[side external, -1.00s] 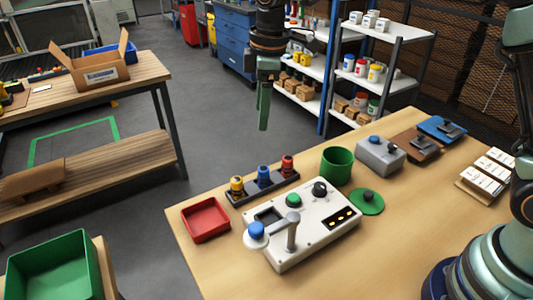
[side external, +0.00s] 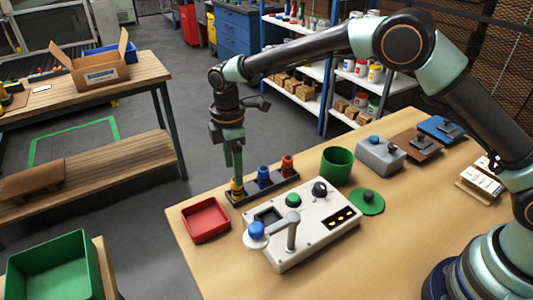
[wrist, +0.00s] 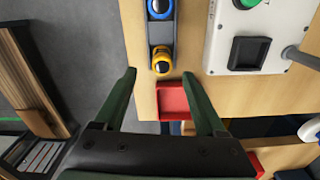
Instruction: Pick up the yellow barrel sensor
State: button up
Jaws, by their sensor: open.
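The yellow barrel sensor (side external: 237,189) stands upright at the left end of a dark rack (side external: 275,188). In the wrist view the yellow barrel sensor (wrist: 161,60) shows from above, between the lines of the two fingers and a little beyond their tips. My gripper (side external: 236,172) points down over it, and its fingers partly hide the sensor's top in the side view. In the wrist view my gripper (wrist: 160,74) is open and empty, with one green finger to each side. I cannot tell whether a finger touches the sensor.
A blue sensor (side external: 263,174) and a red sensor (side external: 287,165) stand in the same rack. A red tray (side external: 205,219) lies at the left, and a white control box (side external: 318,232) with a lever sits in front. A green cup (side external: 337,165) stands right of the rack.

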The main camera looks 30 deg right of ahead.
jog(key=shift+s+d+f, duration=0.1)
jog(key=shift+f, duration=1.25)
jog(key=shift+s+d+f, duration=0.1)
jog(key=shift+f, duration=1.2)
grip_shut()
